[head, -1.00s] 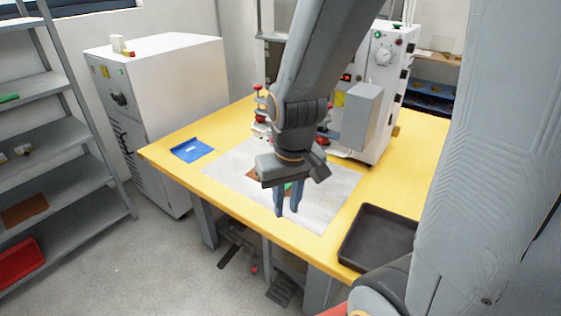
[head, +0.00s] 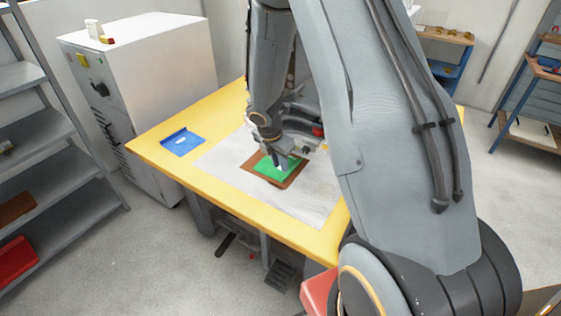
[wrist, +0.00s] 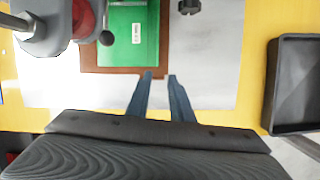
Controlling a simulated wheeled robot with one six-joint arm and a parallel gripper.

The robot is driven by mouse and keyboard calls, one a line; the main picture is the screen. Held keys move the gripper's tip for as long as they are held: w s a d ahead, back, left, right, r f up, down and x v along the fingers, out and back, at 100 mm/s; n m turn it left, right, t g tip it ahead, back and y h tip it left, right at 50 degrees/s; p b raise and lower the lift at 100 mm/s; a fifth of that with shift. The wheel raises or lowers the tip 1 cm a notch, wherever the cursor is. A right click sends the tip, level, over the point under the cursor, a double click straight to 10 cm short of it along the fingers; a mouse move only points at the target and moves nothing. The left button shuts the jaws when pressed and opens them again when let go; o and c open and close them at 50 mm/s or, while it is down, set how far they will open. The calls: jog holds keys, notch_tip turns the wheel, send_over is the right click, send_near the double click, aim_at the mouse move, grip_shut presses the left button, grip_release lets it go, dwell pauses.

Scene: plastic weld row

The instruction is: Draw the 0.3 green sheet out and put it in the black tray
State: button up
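The green sheet (head: 267,169) lies on a larger brown sheet (head: 288,182) on the pale mat. In the wrist view the green sheet (wrist: 120,45) bears a small white label whose text I cannot read; the brown sheet (wrist: 112,70) shows along its near edge. My gripper (wrist: 160,76) has its two fingers apart with nothing between them, near the front edge of the brown sheet in that view. In the head view my gripper (head: 277,150) is over the sheets. The black tray (wrist: 270,90) is at the right in the wrist view; my arm hides it in the head view.
The pale mat (head: 225,160) covers the middle of the yellow table (head: 150,148). A blue piece (head: 182,142) lies at the table's left. Part of the machine, with a red part (wrist: 84,17), juts over the sheets at upper left in the wrist view. A white cabinet (head: 150,65) stands left.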

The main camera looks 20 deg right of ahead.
aim_at(284, 178)
jog(key=shift+n, duration=0.8)
jog(key=b+x, duration=0.2)
jog(key=x, duration=0.1)
jog(key=b+x, duration=0.2)
jog(key=x, duration=0.1)
jog(key=b+x, duration=0.3)
jog(key=shift+w+d+f, duration=0.1)
jog(key=shift+w+f, duration=0.05)
jog(key=shift+w, duration=0.25)
grip_shut()
jog(key=shift+r+p, duration=0.75)
jog(key=shift+p, duration=0.25)
jog(key=shift+r+p, duration=0.2)
jog(key=shift+p, duration=0.25)
jog(key=r+p, duration=0.1)
jog(key=p, duration=0.4)
jog(key=shift+r, duration=0.2)
